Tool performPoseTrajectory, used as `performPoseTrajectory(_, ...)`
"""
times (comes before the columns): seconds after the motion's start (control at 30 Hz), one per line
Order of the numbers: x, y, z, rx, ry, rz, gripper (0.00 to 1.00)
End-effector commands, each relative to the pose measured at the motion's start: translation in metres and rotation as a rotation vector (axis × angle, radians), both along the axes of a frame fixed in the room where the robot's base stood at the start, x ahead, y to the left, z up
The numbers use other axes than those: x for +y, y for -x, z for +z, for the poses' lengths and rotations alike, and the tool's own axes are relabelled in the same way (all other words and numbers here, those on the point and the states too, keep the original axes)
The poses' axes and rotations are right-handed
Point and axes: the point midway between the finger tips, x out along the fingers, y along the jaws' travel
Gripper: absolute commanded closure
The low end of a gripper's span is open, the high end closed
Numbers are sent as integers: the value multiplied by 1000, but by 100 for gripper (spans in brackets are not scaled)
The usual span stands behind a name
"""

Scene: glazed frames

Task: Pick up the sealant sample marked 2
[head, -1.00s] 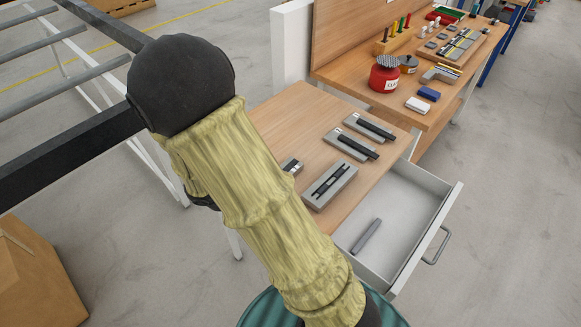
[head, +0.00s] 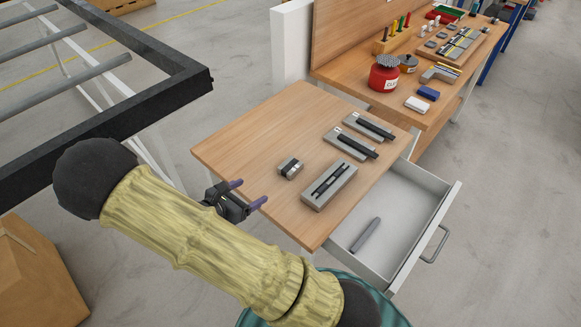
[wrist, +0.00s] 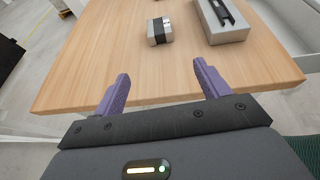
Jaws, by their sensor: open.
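Two flat grey pieces with dark strips, one at the back (head: 369,127) and one in front of it (head: 352,144), lie on the right of the wooden table. They look like the sealant samples, but I cannot read any number. A larger grey block with a black slotted insert (head: 322,196) lies nearer; it also shows in the wrist view (wrist: 222,33). A small grey block with a black band (head: 290,168) sits left of it, and in the wrist view (wrist: 160,32). My gripper (head: 252,192) is open and empty by the table's left front edge, short of these pieces.
The wooden table (head: 262,130) has free room on its left. An open drawer (head: 405,205) at right holds a dark grey bar (head: 366,236). A bench behind holds a red container (head: 384,77). A dark metal frame (head: 150,105) stands at left.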

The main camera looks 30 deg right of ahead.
Motion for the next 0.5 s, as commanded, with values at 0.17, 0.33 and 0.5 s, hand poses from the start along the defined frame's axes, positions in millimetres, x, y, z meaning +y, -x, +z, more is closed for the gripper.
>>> performPoseTrajectory(0.17,-29,-11,-10,4,2,-5,25)
performPoseTrajectory(0.33,-55,-22,-21,3,1,-5,25)
performPoseTrajectory(0.5,-79,-32,-32,2,0,-5,25)
